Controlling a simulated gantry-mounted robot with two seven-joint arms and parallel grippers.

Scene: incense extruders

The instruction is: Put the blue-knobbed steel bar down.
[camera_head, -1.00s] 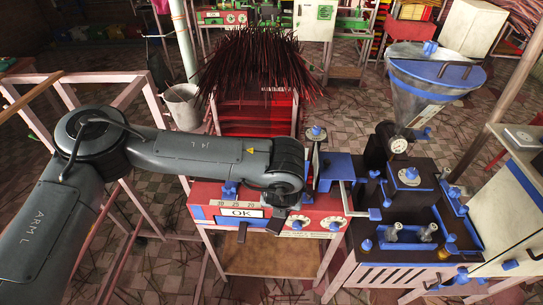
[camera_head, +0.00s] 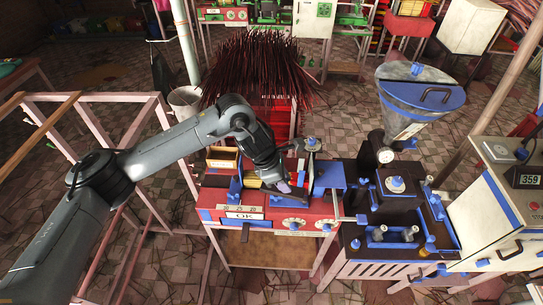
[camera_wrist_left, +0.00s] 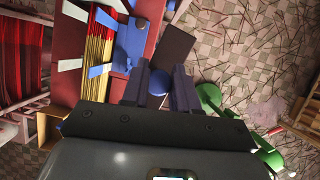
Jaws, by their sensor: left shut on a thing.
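My left gripper (camera_head: 284,187) comes down over the top of the red machine (camera_head: 270,208) in the head view. In the left wrist view its two dark fingers (camera_wrist_left: 160,88) close on the blue knob (camera_wrist_left: 158,82) of the steel bar. A dark flat piece (camera_wrist_left: 177,48), apparently the bar, stretches beyond the fingers. Only a small part of the bar shows in the head view, and I cannot tell whether it touches the machine. My right gripper is in neither view.
The red machine's open top holds yellow and red sticks (camera_wrist_left: 98,52) beside a blue block (camera_wrist_left: 130,42). The black machine (camera_head: 385,235) with its steel hopper (camera_head: 410,100) stands to the right. A bundle of dark incense sticks (camera_head: 258,65) stands behind.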

